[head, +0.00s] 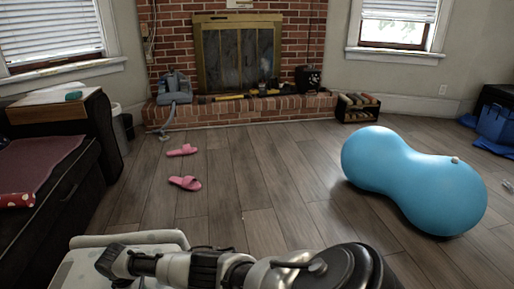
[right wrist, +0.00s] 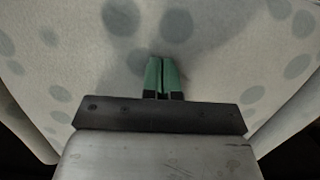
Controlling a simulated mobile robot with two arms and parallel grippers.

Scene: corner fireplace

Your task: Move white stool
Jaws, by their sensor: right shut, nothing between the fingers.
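The white stool (head: 128,238) is at the bottom left of the head view, partly hidden by my right arm and cut off by the picture's lower edge. In the right wrist view a pale surface with grey-green spots (right wrist: 215,60) fills most of the picture, and it appears to be the stool's top. My right gripper (right wrist: 162,62) has its green fingers shut together over this surface, with nothing between them. I cannot tell whether the fingertips touch it. My left gripper is not in view.
Pink slippers (head: 185,183) lie on the wooden floor beyond the stool. A blue peanut-shaped ball (head: 410,180) stands at the right. A dark couch (head: 50,215) is at the left. The brick fireplace (head: 240,109) is at the back.

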